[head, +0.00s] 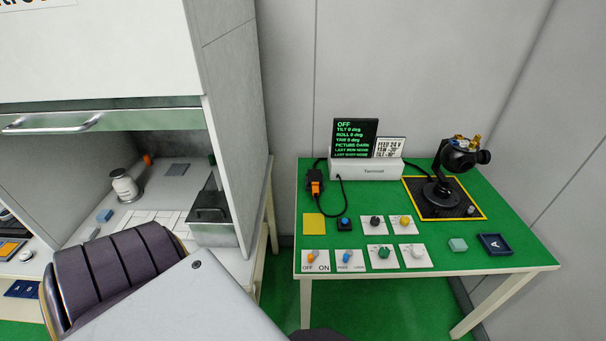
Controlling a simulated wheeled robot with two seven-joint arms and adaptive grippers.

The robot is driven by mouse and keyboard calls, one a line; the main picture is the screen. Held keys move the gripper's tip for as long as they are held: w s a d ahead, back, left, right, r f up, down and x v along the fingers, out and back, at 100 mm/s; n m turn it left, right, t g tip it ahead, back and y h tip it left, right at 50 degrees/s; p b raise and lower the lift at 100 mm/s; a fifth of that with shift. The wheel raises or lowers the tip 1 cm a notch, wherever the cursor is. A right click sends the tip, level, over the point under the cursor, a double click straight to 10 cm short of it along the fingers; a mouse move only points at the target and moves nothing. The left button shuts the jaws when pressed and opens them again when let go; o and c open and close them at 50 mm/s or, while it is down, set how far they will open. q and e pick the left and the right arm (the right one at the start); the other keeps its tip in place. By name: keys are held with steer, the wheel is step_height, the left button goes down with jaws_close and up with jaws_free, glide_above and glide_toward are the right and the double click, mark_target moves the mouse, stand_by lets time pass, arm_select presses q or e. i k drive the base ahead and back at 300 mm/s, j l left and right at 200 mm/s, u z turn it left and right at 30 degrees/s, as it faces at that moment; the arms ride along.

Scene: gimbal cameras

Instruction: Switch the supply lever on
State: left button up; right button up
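The supply lever (313,256) is a small orange lever on a white plate marked OFF and ON, at the front left corner of the green table. Its exact lean is too small to tell. The black display (355,138) on the terminal (366,170) reads OFF on its top line, with tilt, roll and yaw at 0 and the picture dark. Neither gripper shows in the head view.
Beside the lever are a blue lever (346,257), green knob (383,252) and white knob (418,251). Behind sit a yellow square (314,224) and a black gimbal camera (441,190). A dark ribbed shape (120,275) fills the lower left.

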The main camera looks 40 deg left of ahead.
mark_target(316, 252)
steer(key=u, duration=1.25)
steer(key=k+j, duration=0.15)
steer(key=j+u, duration=0.05)
steer(key=j, duration=0.05)
